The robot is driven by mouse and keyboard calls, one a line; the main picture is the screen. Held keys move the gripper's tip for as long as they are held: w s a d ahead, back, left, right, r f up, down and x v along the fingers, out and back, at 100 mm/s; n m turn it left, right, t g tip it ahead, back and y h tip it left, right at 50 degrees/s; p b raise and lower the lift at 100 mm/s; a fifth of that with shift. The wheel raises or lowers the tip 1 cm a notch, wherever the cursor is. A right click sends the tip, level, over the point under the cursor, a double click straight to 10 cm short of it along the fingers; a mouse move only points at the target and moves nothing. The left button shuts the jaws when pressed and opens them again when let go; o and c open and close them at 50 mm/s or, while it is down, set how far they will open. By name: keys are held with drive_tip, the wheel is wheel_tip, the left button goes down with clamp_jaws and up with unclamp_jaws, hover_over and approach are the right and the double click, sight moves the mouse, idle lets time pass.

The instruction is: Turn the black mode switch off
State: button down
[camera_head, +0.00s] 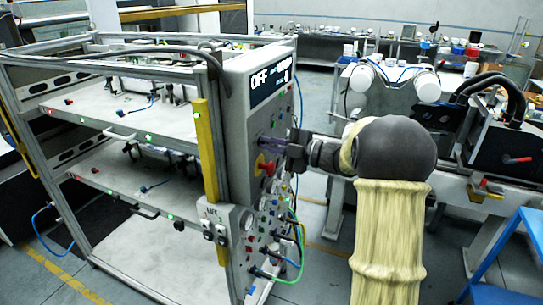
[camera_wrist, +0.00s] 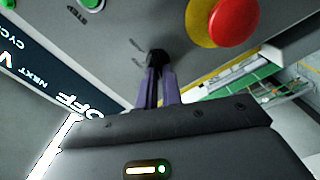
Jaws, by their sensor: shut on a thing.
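The black mode switch (camera_wrist: 157,56) is a small dark knob on the grey panel in the wrist view. My gripper (camera_wrist: 157,72) has its two purple fingers close together on it, and the fingertips partly hide it. The labels beside the knob are too small to read. In the head view my gripper (camera_head: 268,142) reaches the panel face from the right, below the display, and the switch cannot be made out there. The display (camera_head: 270,83) reads OFF, and it also shows at the left of the wrist view (camera_wrist: 50,90).
A red emergency button on a yellow disc (camera_head: 264,166) sits just below my gripper; it is close by in the wrist view (camera_wrist: 234,20). Green buttons (camera_wrist: 92,4) are also on the panel. Cables (camera_head: 298,235) hang lower down. A yellow post (camera_head: 206,150) stands left.

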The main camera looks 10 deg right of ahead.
drive_tip(key=shift+f+n+b, duration=0.1)
drive_tip(key=shift+n+b, duration=0.25)
drive_tip(key=shift+n, duration=0.05)
drive_tip(key=c, duration=1.6)
unclamp_jaws()
drive_tip(key=shift+o, duration=0.2)
drive_tip(key=shift+d, duration=0.1)
drive_tip(key=b+v, duration=0.4)
drive_tip(key=v, duration=1.3)
drive_tip(key=shift+s, duration=0.2)
